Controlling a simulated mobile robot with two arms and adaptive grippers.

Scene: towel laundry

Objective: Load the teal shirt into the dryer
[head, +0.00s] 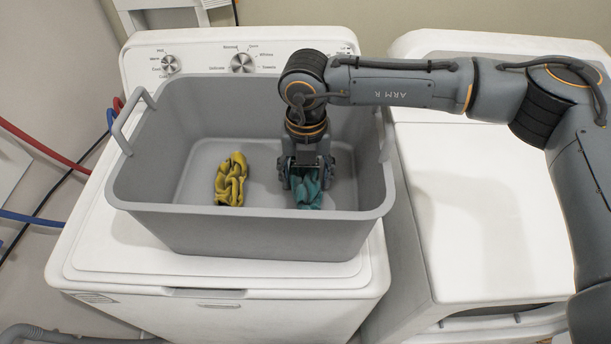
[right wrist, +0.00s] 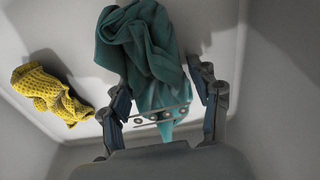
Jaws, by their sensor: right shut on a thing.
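The teal shirt (head: 308,193) lies crumpled in the grey basket, right of the middle of its floor. My right gripper (head: 306,178) reaches down into the basket from above and is shut on the teal shirt. In the right wrist view the shirt (right wrist: 145,55) bunches up between and beyond the two fingers (right wrist: 160,108). The dryer is not clearly identifiable; a white machine (head: 480,220) stands on the right, partly behind my right arm. My left gripper is not in view.
The grey basket (head: 240,235) sits on a white top-loading washer (head: 90,250) with knobs at the back. A yellow cloth (head: 231,179) lies in the basket left of the shirt; it also shows in the right wrist view (right wrist: 50,92). The basket's high walls surround my gripper.

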